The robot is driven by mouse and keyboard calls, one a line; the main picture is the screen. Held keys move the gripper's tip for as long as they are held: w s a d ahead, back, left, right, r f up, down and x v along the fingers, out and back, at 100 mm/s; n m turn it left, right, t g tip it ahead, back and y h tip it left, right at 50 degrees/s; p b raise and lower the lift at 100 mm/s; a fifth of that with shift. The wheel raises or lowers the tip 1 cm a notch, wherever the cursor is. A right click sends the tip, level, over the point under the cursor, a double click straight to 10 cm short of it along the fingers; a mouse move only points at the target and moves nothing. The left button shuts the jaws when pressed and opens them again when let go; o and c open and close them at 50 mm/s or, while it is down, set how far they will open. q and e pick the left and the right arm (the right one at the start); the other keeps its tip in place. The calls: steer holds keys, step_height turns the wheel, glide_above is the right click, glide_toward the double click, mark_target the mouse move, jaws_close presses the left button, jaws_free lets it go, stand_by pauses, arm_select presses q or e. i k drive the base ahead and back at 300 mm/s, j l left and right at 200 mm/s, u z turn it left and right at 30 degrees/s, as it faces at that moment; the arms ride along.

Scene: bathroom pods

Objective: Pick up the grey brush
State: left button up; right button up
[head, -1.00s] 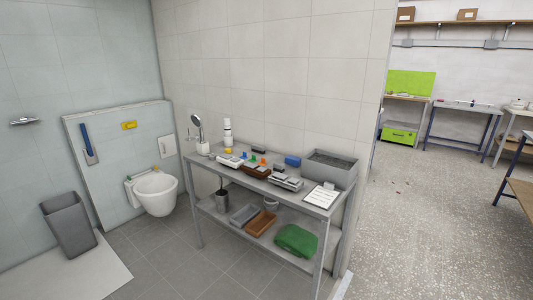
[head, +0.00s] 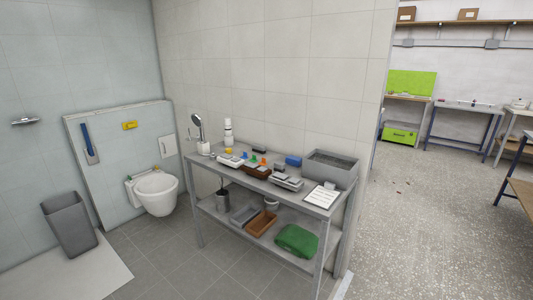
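A grey table (head: 213,168) with a lower shelf stands against the tiled wall. A dark grey cylindrical holder (head: 222,200) with a thin handle rising from it stands at the left end of the lower shelf; it looks like a brush in a pot, but it is small. Several grey items (head: 286,183) lie on the tabletop right of the middle; I cannot tell whether one is a brush. Neither of my grippers is in view.
The tabletop also holds a brown tray (head: 256,172), a blue item (head: 293,161), a grey bin (head: 331,168) and a white sheet (head: 321,196). A green cloth (head: 297,240) lies on the shelf. A toilet (head: 157,194) stands left; the floor in front is clear.

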mark_target(258, 148)
steer(key=j+z, duration=0.15)
steer(key=z, duration=0.75)
steer(key=j+z, duration=0.45)
steer(key=i+j+z, duration=0.1)
steer(key=j+z, duration=0.3)
